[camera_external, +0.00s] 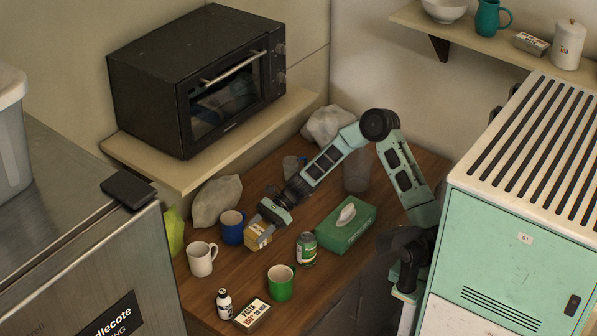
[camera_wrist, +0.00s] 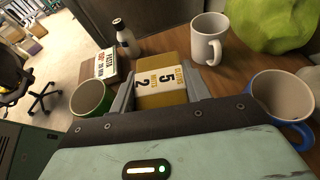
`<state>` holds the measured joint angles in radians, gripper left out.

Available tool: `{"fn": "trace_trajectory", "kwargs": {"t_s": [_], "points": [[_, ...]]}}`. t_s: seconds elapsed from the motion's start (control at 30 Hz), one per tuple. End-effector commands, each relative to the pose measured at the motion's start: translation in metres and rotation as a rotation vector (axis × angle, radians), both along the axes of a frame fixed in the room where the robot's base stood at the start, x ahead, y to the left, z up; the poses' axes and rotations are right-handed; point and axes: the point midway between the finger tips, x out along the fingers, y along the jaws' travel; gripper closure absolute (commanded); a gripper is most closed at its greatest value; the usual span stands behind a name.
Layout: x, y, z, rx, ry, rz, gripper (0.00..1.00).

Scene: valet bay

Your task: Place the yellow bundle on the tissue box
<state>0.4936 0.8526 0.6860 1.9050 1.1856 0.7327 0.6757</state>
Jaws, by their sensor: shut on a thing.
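The yellow bundle (camera_external: 257,237) has a white printed band and is held in my gripper (camera_external: 260,222) above or at the wooden counter. In the wrist view the bundle (camera_wrist: 162,80) sits between the two grey fingers of my gripper (camera_wrist: 163,92), which is shut on it. Whether the bundle touches the counter I cannot tell. The green tissue box (camera_external: 346,226), with a white tissue standing out of its top, lies on the counter to the right of my gripper. The tissue box is not in the wrist view.
Close around the bundle are a blue mug (camera_external: 231,228), a white mug (camera_external: 201,259), a green can (camera_external: 306,249) and a green mug (camera_external: 280,283). A small bottle (camera_external: 224,304) and a pasta box (camera_external: 252,314) stand in front. A shelf with an oven (camera_external: 150,85) overhangs the counter's left.

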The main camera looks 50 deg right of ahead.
Motion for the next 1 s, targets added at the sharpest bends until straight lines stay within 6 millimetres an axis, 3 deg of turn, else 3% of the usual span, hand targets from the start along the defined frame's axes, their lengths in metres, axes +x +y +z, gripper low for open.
{"fn": "trace_trajectory", "kwargs": {"t_s": [0.17, 0.27, 0.47, 0.7, 0.83, 1.0], "points": [[0.000, -0.007, 0.005, -0.002, -0.001, -0.006, 0.79], [-0.001, -0.030, 0.009, -0.007, -0.006, -0.020, 0.79], [-0.020, -0.116, 0.023, -0.022, -0.016, -0.070, 0.79], [-0.072, -0.225, 0.047, -0.024, -0.013, -0.152, 0.79], [-0.103, -0.265, 0.058, -0.017, -0.007, -0.192, 0.79], [-0.131, -0.292, 0.068, -0.005, -0.001, -0.227, 0.79]]}}
